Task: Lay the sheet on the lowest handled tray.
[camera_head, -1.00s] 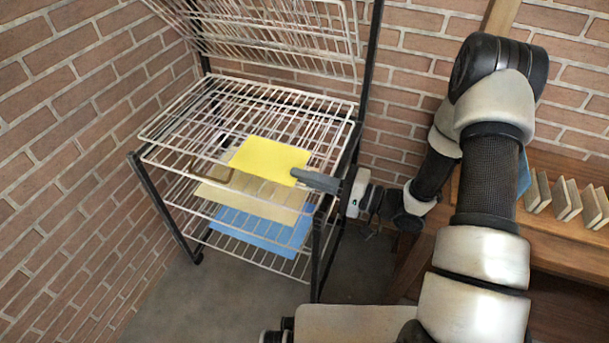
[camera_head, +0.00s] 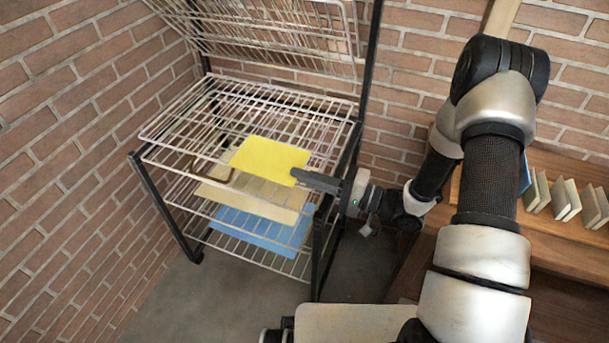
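A yellow sheet (camera_head: 268,160) lies flat over the front right part of the topmost level wire tray (camera_head: 160,143). I cannot tell whether it touches the wires. My gripper (camera_head: 299,177) comes in from the right, with its dark fingers shut on the sheet's right corner. A brown handle (camera_head: 230,176) shows just left of the sheet, near the front of the rack; which tray bears it is hard to tell. More wire trays hang tilted up (camera_head: 270,40) above the level one.
Lower in the rack, a beige sheet (camera_head: 250,200) lies on one tray and a blue sheet (camera_head: 262,232) on another below it. Dark posts (camera_head: 160,205) frame the rack. Brick walls stand behind and left. A wooden bench (camera_head: 555,240) with several blocks stands right.

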